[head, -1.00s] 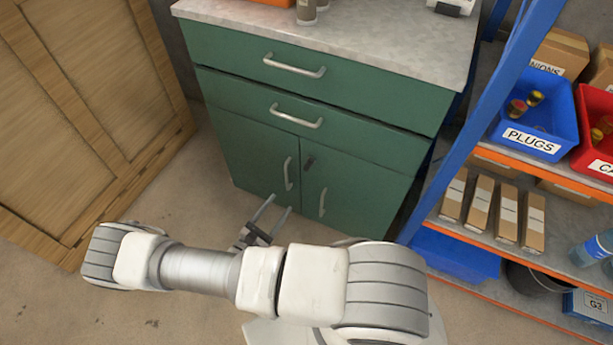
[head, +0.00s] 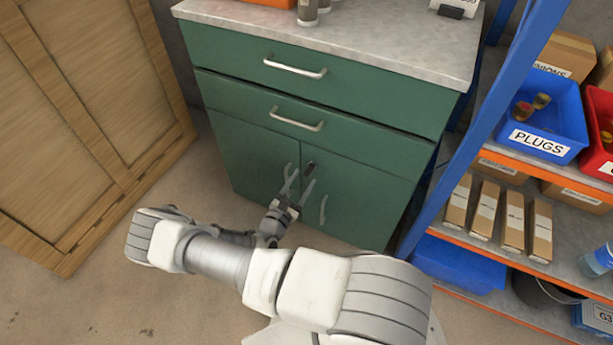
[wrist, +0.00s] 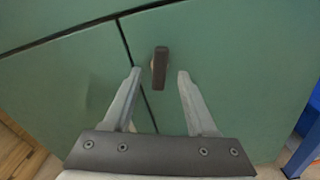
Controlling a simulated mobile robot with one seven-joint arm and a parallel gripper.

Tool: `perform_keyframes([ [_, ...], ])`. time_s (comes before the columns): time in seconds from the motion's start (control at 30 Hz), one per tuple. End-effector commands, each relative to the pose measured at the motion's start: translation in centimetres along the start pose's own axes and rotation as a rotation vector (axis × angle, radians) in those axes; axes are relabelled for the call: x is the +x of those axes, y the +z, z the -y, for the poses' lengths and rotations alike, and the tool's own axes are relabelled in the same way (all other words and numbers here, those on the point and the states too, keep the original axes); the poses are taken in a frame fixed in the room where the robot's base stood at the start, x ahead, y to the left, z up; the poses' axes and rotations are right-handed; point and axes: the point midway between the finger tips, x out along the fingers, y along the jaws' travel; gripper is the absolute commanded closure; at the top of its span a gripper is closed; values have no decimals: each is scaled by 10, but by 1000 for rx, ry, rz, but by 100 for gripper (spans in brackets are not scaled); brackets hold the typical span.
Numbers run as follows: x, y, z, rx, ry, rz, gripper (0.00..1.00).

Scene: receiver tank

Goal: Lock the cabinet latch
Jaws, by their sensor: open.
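The green cabinet (head: 240,150) has two drawers above two doors, all shut. The latch (head: 311,165) is a small dark piece on the right door, near the seam between the doors. In the wrist view the latch (wrist: 160,67) stands upright just right of the seam. My gripper (head: 299,182) is open in front of the doors. In the wrist view my gripper (wrist: 158,75) has one finger on each side of the latch, with gaps on both sides. I cannot tell how far the fingertips are from the door.
Bar handles sit on the left door (head: 287,181) and right door (head: 323,210). A blue-framed shelf (head: 480,130) with bins and boxes stands close on the right. A wooden panel (head: 70,130) stands left. Bare floor (head: 100,290) lies in front.

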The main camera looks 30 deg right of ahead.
Motion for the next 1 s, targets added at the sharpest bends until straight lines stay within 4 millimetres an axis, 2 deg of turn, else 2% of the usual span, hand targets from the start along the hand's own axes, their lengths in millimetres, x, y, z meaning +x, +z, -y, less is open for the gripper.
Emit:
perform_keyframes([
  [0.1,18,-1,1,1,-1,1,43],
  [0.2,27,-1,1,1,-2,1,43],
  [0.57,32,0,0,0,0,0,43],
  [0.67,32,0,0,0,0,0,57],
  [0.9,32,0,0,0,0,0,100],
  [1.0,32,0,0,0,0,0,100],
])
